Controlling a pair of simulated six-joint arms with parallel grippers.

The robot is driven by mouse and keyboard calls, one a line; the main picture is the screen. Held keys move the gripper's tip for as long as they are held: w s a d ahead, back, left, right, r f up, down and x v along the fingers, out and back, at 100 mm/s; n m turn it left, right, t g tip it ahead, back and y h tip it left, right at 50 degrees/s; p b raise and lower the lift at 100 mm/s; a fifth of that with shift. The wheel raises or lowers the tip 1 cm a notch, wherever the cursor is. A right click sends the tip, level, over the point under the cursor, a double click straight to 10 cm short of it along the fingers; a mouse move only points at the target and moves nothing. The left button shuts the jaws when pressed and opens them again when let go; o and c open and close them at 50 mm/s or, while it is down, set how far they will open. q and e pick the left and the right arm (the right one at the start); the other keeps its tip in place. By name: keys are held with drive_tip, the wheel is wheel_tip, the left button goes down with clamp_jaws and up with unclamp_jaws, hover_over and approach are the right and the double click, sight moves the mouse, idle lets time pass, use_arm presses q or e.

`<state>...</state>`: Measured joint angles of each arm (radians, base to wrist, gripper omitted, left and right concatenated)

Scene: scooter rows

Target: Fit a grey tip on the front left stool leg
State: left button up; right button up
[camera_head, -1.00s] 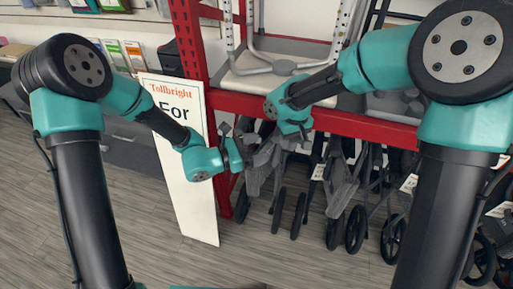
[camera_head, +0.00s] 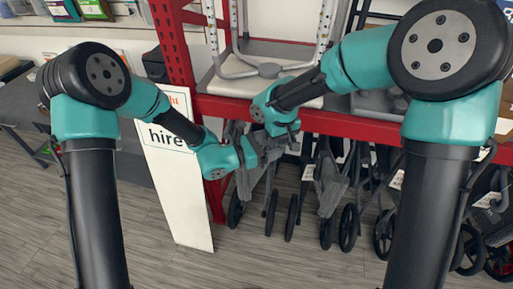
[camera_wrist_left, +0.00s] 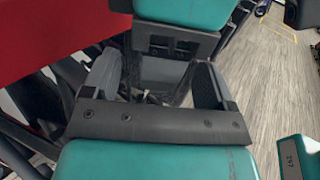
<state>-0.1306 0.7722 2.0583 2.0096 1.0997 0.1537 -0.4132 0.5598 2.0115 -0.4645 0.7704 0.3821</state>
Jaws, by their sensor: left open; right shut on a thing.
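My left gripper (camera_head: 259,151) is open, close below and left of my right gripper (camera_head: 291,131). In the left wrist view the left gripper's two fingers (camera_wrist_left: 158,85) stand wide apart, with the right gripper (camera_wrist_left: 172,42) just beyond and partly between them. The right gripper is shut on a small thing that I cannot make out. I cannot pick out a grey tip. A pale metal frame with holed legs (camera_head: 325,25) stands on the shelf behind, cut off at the top. I cannot tell whether it is the stool.
The red shelf beam (camera_head: 345,124) runs close behind both grippers. Folded scooters or walkers with dark wheels (camera_head: 349,228) stand below it. A white hire sign (camera_head: 182,205) leans at the left post. The floor (camera_head: 120,225) in front is clear.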

use_arm(q)
drive_tip(key=shift+x, duration=2.15)
drive_tip(key=c, duration=0.9)
drive_tip(key=shift+c, duration=0.5)
use_arm(e)
drive_tip(key=o, duration=0.5)
drive_tip(key=shift+c, duration=0.2)
drive_tip(key=o, duration=0.5)
drive_tip(key=shift+a, duration=0.1)
drive_tip(key=shift+s, duration=0.1)
drive_tip(key=shift+c, duration=0.2)
